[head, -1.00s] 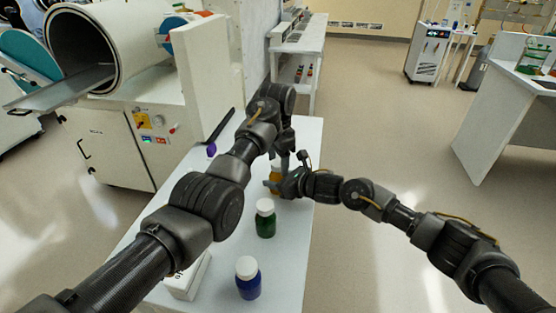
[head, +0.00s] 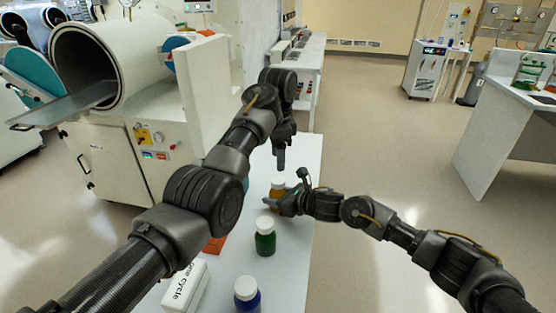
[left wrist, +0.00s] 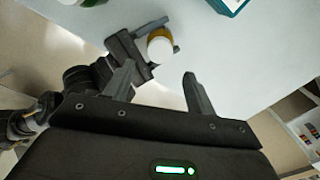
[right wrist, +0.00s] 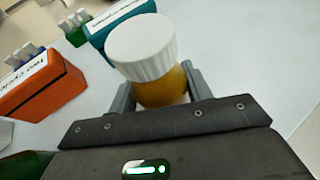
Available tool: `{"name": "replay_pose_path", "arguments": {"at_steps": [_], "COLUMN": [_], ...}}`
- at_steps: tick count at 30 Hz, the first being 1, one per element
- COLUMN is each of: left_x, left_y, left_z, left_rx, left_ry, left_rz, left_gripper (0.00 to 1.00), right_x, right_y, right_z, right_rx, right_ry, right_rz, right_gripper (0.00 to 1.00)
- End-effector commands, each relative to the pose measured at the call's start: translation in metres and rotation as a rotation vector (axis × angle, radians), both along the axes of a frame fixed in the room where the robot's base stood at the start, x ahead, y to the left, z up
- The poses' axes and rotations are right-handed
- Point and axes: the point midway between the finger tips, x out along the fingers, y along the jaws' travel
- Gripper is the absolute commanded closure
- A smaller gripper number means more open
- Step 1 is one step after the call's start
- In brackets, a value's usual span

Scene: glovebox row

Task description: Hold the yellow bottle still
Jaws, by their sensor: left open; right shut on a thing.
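The yellow bottle (head: 277,193) with a white cap stands upright on the white table. My right gripper (head: 284,202) is shut on its body; the right wrist view shows the bottle (right wrist: 160,85) between the fingers (right wrist: 160,92). My left gripper (head: 281,160) is above the bottle, apart from it, pointing down. In the left wrist view its fingers (left wrist: 158,85) are spread and empty, with the bottle's white cap (left wrist: 160,48) beyond them.
A green bottle (head: 265,236) and a blue bottle (head: 247,294) stand nearer on the table (head: 288,262). A white box (head: 186,287) and an orange box (head: 215,245) lie left. A teal box (right wrist: 108,24) shows in the right wrist view.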

Motion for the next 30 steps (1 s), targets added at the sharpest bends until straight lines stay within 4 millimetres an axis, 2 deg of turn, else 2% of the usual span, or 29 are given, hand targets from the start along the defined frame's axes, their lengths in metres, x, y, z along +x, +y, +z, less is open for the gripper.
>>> {"name": "replay_pose_path", "arguments": {"at_steps": [5,12,18,22,30], "left_x": [0.000,0.000,0.000,0.000,0.000], "left_y": [0.000,0.000,0.000,0.000,0.000], "left_z": [-0.012,-0.049,-0.072,-0.080,-0.081], "left_rx": [0.000,0.000,0.000,-0.001,-0.001], "left_ry": [0.002,0.001,0.000,0.000,-0.001], "left_rz": [0.001,0.002,0.003,0.002,0.002], "left_gripper": [0.44,0.44,0.44,0.44,0.44], "right_x": [0.000,0.000,0.000,0.000,0.000], "right_y": [0.000,0.000,0.000,0.000,0.000], "right_z": [0.000,0.000,0.000,0.000,0.000], "right_rx": [0.000,0.000,0.000,0.000,0.000], "right_ry": [0.000,0.000,0.000,0.000,0.000], "right_rz": [0.000,0.000,0.000,0.000,0.000], "right_gripper": [1.00,1.00,1.00,1.00,1.00]}}
